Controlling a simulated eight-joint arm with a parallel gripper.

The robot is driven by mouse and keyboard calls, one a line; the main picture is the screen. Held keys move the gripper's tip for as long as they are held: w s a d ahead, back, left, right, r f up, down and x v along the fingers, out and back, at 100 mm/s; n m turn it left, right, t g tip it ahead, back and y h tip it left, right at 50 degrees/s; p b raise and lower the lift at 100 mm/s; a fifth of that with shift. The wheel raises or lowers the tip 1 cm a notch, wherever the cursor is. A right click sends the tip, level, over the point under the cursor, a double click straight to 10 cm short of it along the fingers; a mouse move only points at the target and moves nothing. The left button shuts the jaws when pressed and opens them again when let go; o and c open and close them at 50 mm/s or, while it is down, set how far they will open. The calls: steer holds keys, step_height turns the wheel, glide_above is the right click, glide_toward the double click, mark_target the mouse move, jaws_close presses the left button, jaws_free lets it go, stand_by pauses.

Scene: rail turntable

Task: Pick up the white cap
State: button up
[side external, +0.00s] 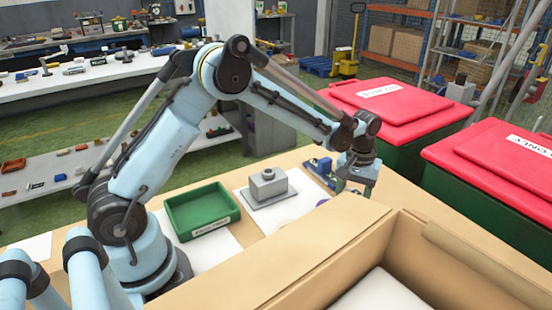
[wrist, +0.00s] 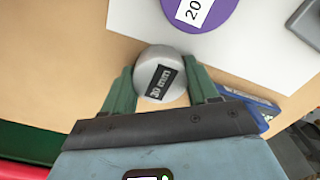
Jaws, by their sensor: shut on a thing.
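The white cap (wrist: 150,58) is a round, pale grey-white piece with a black "30 mm" label, seen in the wrist view. My gripper (wrist: 159,66) has its two green fingers on either side of the cap and is shut on it. In the side view my gripper (side external: 353,187) is at the right part of the table, behind the cardboard box wall. I cannot make out the cap there. How far the cap is from the table surface is hard to tell.
A purple disc (wrist: 201,8) labelled "20" lies on a white sheet (wrist: 255,60). A grey block on a plate (side external: 268,187) and a green tray (side external: 203,211) stand to the left. An open cardboard box (side external: 395,228) is in front. Red-lidded bins (side external: 400,100) stand behind.

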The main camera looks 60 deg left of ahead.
mark_target(353, 195)
steer(key=shift+r, duration=0.1)
steer(key=shift+r, duration=0.55)
step_height(353, 195, up, 3)
steer(key=s+d+r, duration=0.6)
steer(key=d, duration=0.3)
steer(key=s+a+n, duration=0.3)
steer(key=a, duration=0.4)
steer(key=s+a+r+n, duration=0.1)
steer(key=s+a+n, duration=0.2)
steer(key=a, duration=0.5)
steer(key=s+a+r+n, duration=0.1)
steer(key=s+a+n, duration=0.2)
steer(key=a, duration=0.5)
steer(key=shift+s+a, duration=0.25)
steer(key=shift+f, duration=1.85)
